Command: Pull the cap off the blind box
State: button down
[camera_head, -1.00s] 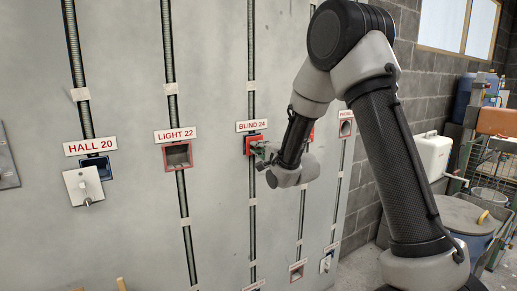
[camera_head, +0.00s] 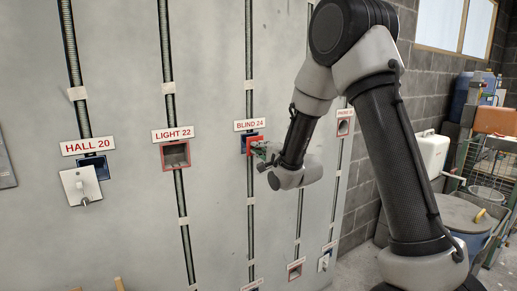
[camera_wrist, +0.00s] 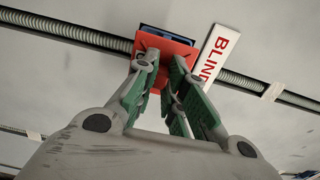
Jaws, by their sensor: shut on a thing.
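The blind box (camera_head: 244,139) is blue and set in the wall panel under the sign "BLIND 24" (camera_head: 250,125). Its red cap (camera_head: 252,148) sits at its front, a little low, with blue showing above and beside it. In the wrist view the square red cap (camera_wrist: 182,46) covers most of the blue box (camera_wrist: 160,30), whose far edge shows. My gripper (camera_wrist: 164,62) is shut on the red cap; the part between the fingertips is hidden. In the head view my gripper (camera_head: 262,150) reaches the cap from the right.
On the left, the hall box (camera_head: 95,165) has a white switch plate (camera_head: 81,185) hanging at it. The light box (camera_head: 175,155) is open with a red rim. Another box (camera_head: 343,128) is behind my arm. Conduits (camera_head: 169,50) run vertically along the panel.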

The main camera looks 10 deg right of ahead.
jog(key=shift+v, duration=1.85)
